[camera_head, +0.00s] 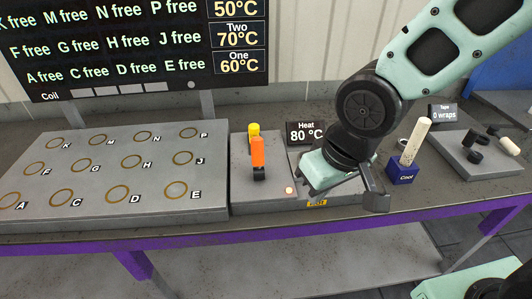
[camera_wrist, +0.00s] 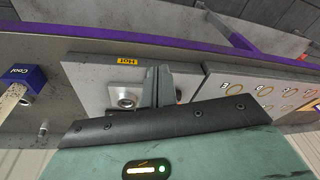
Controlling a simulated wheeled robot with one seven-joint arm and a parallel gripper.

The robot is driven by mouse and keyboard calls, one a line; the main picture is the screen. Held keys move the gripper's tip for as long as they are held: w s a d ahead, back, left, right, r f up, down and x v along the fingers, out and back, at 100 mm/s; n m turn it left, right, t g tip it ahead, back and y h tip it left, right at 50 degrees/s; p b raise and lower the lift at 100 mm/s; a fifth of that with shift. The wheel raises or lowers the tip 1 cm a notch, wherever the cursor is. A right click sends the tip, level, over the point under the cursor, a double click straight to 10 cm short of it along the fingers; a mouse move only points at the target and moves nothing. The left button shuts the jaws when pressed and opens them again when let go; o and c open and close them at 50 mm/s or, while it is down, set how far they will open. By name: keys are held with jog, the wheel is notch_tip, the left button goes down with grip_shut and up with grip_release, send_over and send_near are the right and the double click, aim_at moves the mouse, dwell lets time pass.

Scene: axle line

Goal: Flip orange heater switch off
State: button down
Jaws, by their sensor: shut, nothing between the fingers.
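The orange heater switch (camera_head: 258,152) stands upright on a black base on the grey heater panel (camera_head: 262,200) in the head view. The heat display (camera_head: 306,132) behind reads 80 °C. My gripper (camera_head: 312,188) is low over the panel's right part, to the right of the orange switch and apart from it. I cannot make out the orange switch there.
Left is a board (camera_head: 100,175) with several lettered rings. Right are a blue Cool block (camera_head: 402,174) holding a pale stick (camera_head: 416,141) and a grey tape plate (camera_head: 480,155) with small dark parts. A black screen (camera_head: 130,45) stands behind. The purple bench edge (camera_head: 290,233) runs along the front.

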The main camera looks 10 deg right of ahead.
aim_at(258, 159)
jog(key=w+f+m+y, duration=0.1)
jog(key=w+f+m, duration=0.1)
jog(key=w, duration=0.1)
jog(key=w+f+m+t+y, duration=0.1)
jog(key=w+f+m, duration=0.1)
jog(key=w, duration=0.2)
jog(key=w+f+m+t+y+b, duration=0.1)
jog(key=w+f+m, duration=0.1)
jog(key=w, duration=0.1)
jog(key=shift+w+d+f+y, duration=0.25)
jog(key=shift+w+d+y, duration=0.1)
jog(key=shift+w+y, duration=0.05)
jog(key=w+m+t+y, duration=0.1)
jog(key=w+m+y, duration=0.1)
jog(key=w+f+m+t+y, duration=0.1)
jog(key=m+y, duration=0.1)
jog(key=m, duration=0.1)
jog(key=shift+w+d+b, duration=0.2)
jog(key=shift+w+b, duration=0.15)
jog(key=shift+w, duration=0.05)
jog(key=m+y, duration=0.1)
jog(key=w+r+m+t+y, duration=0.1)
jog(key=shift+d+m+t, duration=0.3)
jog(key=shift+d+m, duration=0.05)
jog(key=shift+m, duration=0.05)
jog(key=shift+w+d+r+m+t+y, duration=0.15)
jog(key=shift+d+r+m+t+y, duration=0.25)
jog(key=shift+m+y, duration=0.35)
jog(key=shift+a+r, duration=0.1)
